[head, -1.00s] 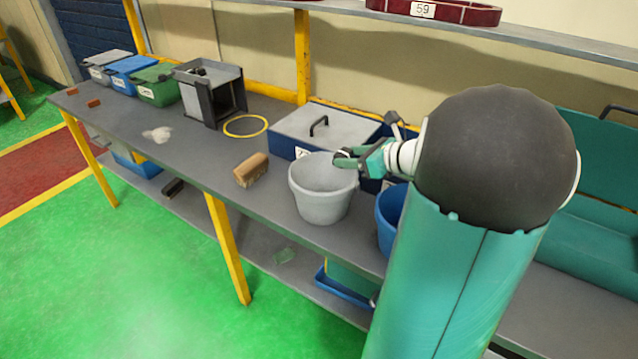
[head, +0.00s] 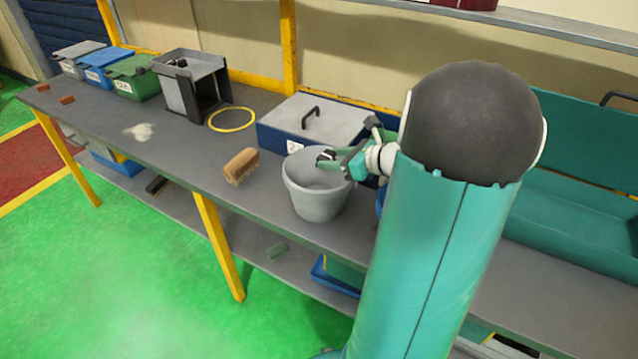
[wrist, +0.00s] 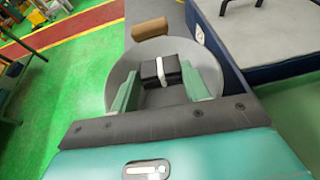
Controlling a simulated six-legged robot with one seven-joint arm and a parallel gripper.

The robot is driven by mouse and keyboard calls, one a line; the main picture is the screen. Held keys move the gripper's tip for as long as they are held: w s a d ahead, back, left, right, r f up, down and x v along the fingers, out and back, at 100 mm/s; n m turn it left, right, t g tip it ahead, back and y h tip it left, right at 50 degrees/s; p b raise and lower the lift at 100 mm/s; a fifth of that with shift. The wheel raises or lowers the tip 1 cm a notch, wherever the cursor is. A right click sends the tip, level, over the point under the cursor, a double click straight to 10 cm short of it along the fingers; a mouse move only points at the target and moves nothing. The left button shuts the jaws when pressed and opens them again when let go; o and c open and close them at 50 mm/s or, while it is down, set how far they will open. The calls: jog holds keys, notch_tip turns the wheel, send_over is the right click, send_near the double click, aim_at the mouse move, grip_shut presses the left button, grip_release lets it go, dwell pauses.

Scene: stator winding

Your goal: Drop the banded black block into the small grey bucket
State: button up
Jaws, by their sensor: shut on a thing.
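The banded black block (wrist: 161,72) is a dark block with a white band around it. My gripper (wrist: 162,85) is shut on it, a green finger on either side, in the wrist view. The small grey bucket (head: 315,197) stands on the bench in the head view. It also shows in the wrist view (wrist: 122,76), behind and around the block. In the head view my gripper (head: 332,160) is at the bucket's mouth, over its right part. The block shows there only as a small dark patch between the fingers. The bucket's floor is largely hidden in the wrist view.
A brown brush-like block (head: 241,166) lies left of the bucket. A blue box with a grey lid (head: 330,122) stands right behind it. A yellow ring (head: 232,119), a black-and-grey stand (head: 192,85) and lidded bins (head: 133,77) are further left. A blue bucket (head: 381,198) is partly hidden by my arm.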

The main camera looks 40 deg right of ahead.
jog(key=shift+f, duration=0.65)
jog(key=o, duration=1.1)
jog(key=shift+c, duration=0.2)
jog(key=shift+s, duration=0.1)
jog(key=shift+d+r, duration=0.1)
jog(key=v, duration=1.3)
jog(key=shift+s+d+r, duration=0.1)
jog(key=shift+s+d, duration=0.05)
jog(key=shift+s, duration=0.2)
